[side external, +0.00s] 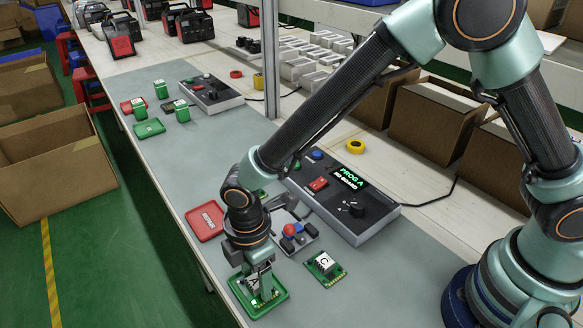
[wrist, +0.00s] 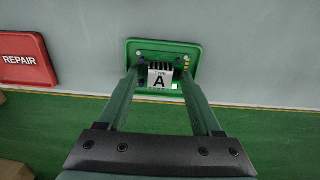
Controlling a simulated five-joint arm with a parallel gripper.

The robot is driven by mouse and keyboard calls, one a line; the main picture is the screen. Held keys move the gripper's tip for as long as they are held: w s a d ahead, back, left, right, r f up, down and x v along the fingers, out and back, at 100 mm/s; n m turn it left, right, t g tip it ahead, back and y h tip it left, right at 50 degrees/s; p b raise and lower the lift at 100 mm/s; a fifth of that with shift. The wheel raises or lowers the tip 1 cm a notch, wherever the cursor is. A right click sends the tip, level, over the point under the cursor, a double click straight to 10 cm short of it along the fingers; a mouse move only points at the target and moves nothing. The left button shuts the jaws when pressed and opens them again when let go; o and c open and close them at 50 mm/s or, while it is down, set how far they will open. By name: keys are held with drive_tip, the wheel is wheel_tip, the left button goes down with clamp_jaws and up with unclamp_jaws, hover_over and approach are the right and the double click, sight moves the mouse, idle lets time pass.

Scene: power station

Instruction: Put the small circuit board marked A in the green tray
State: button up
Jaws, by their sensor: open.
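The small circuit board marked A (wrist: 160,78) lies in the green tray (wrist: 196,46), its white label block facing up. In the side external view the green tray (side external: 283,293) is at the front of the bench, and the board is partly hidden by my gripper (side external: 259,284). My gripper is open, low over the tray. In the wrist view its two fingers (wrist: 161,84) stand on either side of the label block, with gaps visible. I cannot tell whether the fingertips touch the board.
A board marked C (side external: 325,267) lies on the bench to the right. A red REPAIR tray (side external: 204,222) is behind the green tray. A fixture (side external: 296,236) and a control box reading PROG A NO BOARD (side external: 345,205) stand nearby. Bare bench lies right of board C.

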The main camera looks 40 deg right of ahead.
sight(256, 280)
wheel_tip(256, 280, up, 11)
drive_tip(key=w+d+r+m+t+y, duration=0.1)
drive_tip(key=w+d+r+m+t, duration=0.15)
drive_tip(key=d+r+m, duration=0.8)
drive_tip(key=s+d+r+m+t, duration=0.1)
drive_tip(key=s+d+m, duration=0.1)
drive_tip(key=d, duration=0.7)
drive_tip(key=s+d+m+t+h, duration=0.1)
drive_tip(key=s+d+m+t, duration=0.1)
drive_tip(key=d+m, duration=0.3)
drive_tip(key=shift+s+d+r, duration=0.4)
drive_tip(key=shift+s+d, duration=0.05)
drive_tip(key=shift+d, duration=1.75)
drive_tip(key=shift+m, duration=0.25)
